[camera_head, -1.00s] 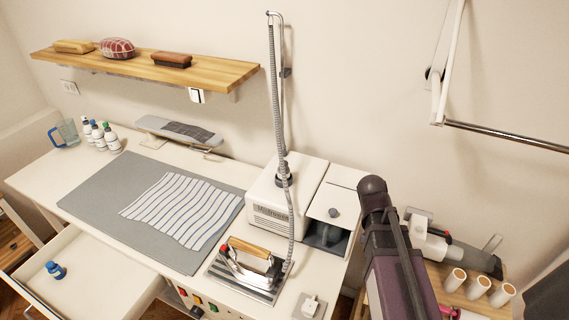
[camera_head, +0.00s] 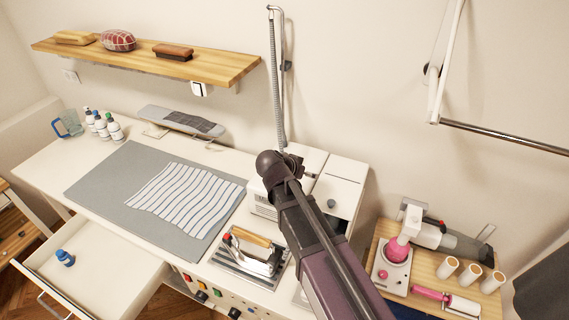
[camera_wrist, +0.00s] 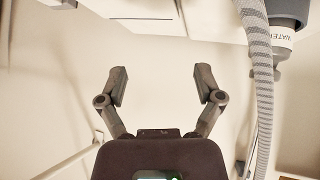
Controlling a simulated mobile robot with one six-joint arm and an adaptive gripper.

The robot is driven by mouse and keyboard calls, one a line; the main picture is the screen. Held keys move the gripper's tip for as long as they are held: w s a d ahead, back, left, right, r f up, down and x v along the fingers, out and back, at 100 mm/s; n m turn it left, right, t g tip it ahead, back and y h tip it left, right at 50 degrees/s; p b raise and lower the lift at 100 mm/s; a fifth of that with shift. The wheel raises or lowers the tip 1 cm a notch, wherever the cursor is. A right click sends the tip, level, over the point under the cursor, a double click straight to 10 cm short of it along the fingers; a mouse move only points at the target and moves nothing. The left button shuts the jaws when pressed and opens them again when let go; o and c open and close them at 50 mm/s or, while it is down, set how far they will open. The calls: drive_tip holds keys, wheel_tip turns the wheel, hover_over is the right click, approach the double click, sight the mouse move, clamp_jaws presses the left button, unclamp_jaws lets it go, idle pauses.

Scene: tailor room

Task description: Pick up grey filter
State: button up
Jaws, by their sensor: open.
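My gripper (camera_wrist: 161,85) is open, with two dark fingers spread apart and nothing between them. In the head view, my arm's end is over the white steam unit (camera_head: 345,180) and hides part of it. A grey cylindrical part (camera_wrist: 288,10) with a white body lettered "WATER" (camera_wrist: 283,45) shows at the upper right of the wrist view, apart from the fingers. It may be the grey filter, but I cannot tell for sure. I do not make it out in the head view.
A ribbed hose (camera_wrist: 258,70) runs down right of my gripper. An iron (camera_head: 252,250) stands on its rest, near my arm. A striped cloth (camera_head: 185,203) lies on a grey mat (camera_head: 95,185). An open drawer (camera_head: 110,275) juts out at the lower left.

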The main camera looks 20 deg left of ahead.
drive_tip(key=s+a+r+t, duration=0.1)
drive_tip(key=s+a+r, duration=0.1)
drive_tip(key=a, duration=0.4)
drive_tip(key=s+a+r+t+y+p, duration=0.1)
drive_tip(key=a+r+t, duration=0.1)
drive_tip(key=a, duration=0.5)
drive_tip(key=shift+s+a+r, duration=0.15)
drive_tip(key=shift+s+r, duration=0.25)
drive_tip(key=b+x, duration=0.4)
drive_tip(key=x, duration=0.4)
drive_tip(key=shift+w, duration=0.35)
drive_tip(key=shift+f, duration=0.1)
drive_tip(key=shift+w+f, duration=0.1)
